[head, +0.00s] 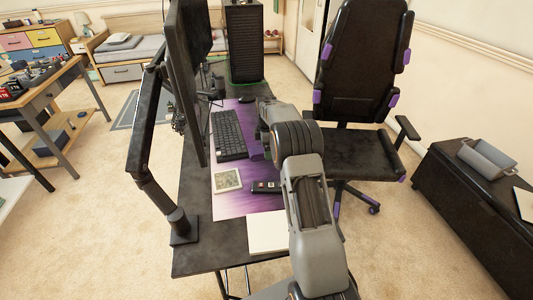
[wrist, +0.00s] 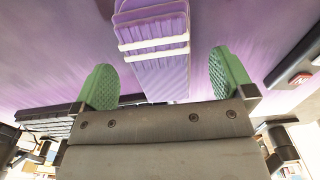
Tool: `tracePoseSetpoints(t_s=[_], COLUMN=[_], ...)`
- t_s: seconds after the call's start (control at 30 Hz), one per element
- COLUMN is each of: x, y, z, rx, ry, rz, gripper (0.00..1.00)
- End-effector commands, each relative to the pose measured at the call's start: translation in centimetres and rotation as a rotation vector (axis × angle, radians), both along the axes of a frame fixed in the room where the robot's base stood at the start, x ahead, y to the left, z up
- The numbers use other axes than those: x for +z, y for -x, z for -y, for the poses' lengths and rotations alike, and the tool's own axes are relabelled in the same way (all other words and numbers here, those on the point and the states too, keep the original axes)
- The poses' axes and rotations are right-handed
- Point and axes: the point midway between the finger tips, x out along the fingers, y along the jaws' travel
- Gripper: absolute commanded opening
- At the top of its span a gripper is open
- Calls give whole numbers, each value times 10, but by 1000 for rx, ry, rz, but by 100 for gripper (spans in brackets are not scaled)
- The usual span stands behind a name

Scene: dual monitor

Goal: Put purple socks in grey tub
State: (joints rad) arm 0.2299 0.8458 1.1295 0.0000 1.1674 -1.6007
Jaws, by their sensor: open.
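The purple socks (wrist: 153,45), folded with white stripes, lie on the purple desk mat in the wrist view. In the head view a small purple part of them (head: 256,149) shows beside the keyboard, with the rest hidden by my arm. My gripper (wrist: 167,80) is open, with its green-padded fingers apart on either side of the socks' near end, holding nothing. Contact between the pads and the socks cannot be seen. The grey tub (head: 487,158) stands on the dark cabinet at the right of the head view, well away from my gripper.
The dark desk (head: 195,249) carries a keyboard (head: 228,134), a mouse, a framed picture (head: 227,181), a small black device (head: 267,187) and a white pad (head: 267,232). A monitor on an arm (head: 150,130) stands left. A black chair (head: 357,150) stands between desk and cabinet (head: 465,215).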

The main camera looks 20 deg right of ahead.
Motion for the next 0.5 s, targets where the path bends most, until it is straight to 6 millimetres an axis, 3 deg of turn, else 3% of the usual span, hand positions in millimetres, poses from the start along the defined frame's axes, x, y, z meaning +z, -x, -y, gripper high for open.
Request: tracePoseSetpoints(t_s=[0.13, 0.43, 0.5], x=[-13, -16, -16], y=[0, 0, 0], z=[0, 0, 0], rx=[0, 0, 0], ry=[0, 0, 0], rz=[0, 1, 1], gripper=[100, 100, 93])
